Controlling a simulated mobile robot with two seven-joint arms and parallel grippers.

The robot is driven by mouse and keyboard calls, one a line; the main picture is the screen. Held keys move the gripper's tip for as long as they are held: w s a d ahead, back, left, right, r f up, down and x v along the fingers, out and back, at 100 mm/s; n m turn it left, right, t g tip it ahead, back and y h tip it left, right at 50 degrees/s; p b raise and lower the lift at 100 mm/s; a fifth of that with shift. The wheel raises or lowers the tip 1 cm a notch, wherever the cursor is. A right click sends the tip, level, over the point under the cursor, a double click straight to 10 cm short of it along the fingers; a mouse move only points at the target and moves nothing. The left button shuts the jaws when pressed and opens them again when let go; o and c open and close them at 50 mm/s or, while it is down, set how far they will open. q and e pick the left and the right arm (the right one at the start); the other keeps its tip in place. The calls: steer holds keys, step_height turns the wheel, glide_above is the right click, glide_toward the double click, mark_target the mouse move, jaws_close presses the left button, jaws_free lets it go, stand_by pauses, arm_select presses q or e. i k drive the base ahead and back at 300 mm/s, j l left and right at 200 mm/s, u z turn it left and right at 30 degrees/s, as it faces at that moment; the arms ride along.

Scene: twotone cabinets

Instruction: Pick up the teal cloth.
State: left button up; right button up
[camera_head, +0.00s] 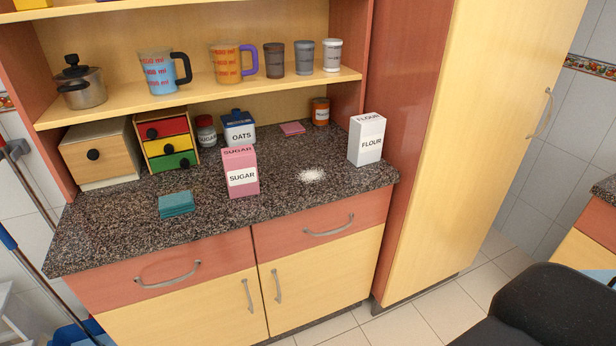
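The teal cloth (176,204) lies folded on the speckled dark countertop (115,230), left of the middle and near the front edge. Nothing covers it. A pink sugar box (240,171) stands upright to its right, apart from it. Neither of my grippers shows in the head view.
A small drawer box (167,140) and a wooden box (101,153) stand behind the cloth. An oats container (239,129), a flour box (366,139) and a white powder patch (312,175) are farther right. A shelf (200,95) with jugs and cups hangs above. A black chair (545,310) is at lower right.

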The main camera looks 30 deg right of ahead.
mark_target(182, 203)
steer(key=i+l, duration=0.1)
steer(key=l, duration=0.35)
steer(key=i+l, duration=0.1)
steer(key=l, duration=0.35)
steer(key=i+l, duration=0.1)
steer(key=l, duration=0.75)
steer(key=i, duration=0.05)
